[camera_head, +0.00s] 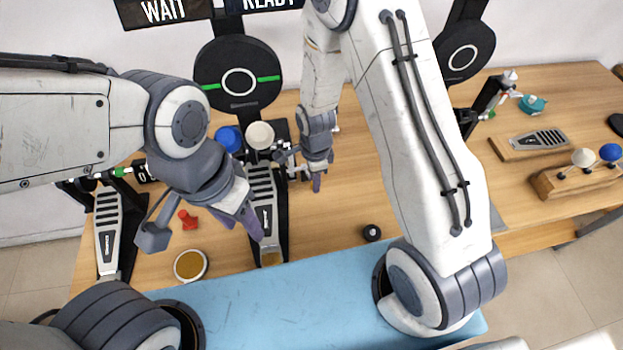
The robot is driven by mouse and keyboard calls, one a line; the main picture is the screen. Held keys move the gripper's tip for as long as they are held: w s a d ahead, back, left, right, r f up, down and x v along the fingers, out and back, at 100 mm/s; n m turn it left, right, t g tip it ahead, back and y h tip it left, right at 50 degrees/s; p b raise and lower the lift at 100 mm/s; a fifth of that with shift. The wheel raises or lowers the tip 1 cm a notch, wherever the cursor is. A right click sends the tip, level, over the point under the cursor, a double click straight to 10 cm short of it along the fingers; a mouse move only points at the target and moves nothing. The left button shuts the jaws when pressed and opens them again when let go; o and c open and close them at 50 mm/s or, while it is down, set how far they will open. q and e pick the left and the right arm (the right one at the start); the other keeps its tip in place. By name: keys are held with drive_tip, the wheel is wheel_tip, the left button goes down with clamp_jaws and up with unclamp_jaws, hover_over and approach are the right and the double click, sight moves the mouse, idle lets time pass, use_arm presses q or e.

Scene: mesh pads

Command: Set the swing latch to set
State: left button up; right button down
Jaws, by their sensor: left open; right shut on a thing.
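A pedal unit (262,200) with a silver plate stands in the middle of the table on a black stand. A blue knob (229,138) and a cream knob (260,135) sit at its top. My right gripper (316,183) points down just right of this unit. It is shut on a small part that its fingers mostly hide; I cannot tell surely whether this is the swing latch. My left gripper (238,219) is open, its purple fingers over the unit's left side and apparently empty. No latch marking reading "set" is legible.
A round black dial (238,75) with a green line stands behind. Another pedal (108,232) is at left, near a red piece (188,220) and a yellow-topped disc (190,265). A black knob (371,233) lies front right. A wooden block (577,180) with knobs is far right.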

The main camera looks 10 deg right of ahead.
drive_tip(key=c, duration=0.7)
unclamp_jaws()
drive_tip(key=shift+o, duration=0.2)
drive_tip(key=shift+r, duration=0.15)
drive_tip(key=shift+r, duration=0.3)
drive_tip(key=r, duration=0.1)
drive_tip(key=r+b, duration=0.2)
drive_tip(key=shift+s+d+r, duration=0.25)
drive_tip(key=shift+d+r, duration=0.05)
drive_tip(key=shift+d, duration=0.1)
drive_tip(key=s+d+r+b, duration=0.2)
drive_tip(key=s+d+r, duration=0.4)
drive_tip(key=s+d, duration=0.1)
drive_tip(key=shift+s+d+r, duration=0.15)
drive_tip(key=shift+d+r, duration=0.15)
drive_tip(key=shift+d, duration=0.25)
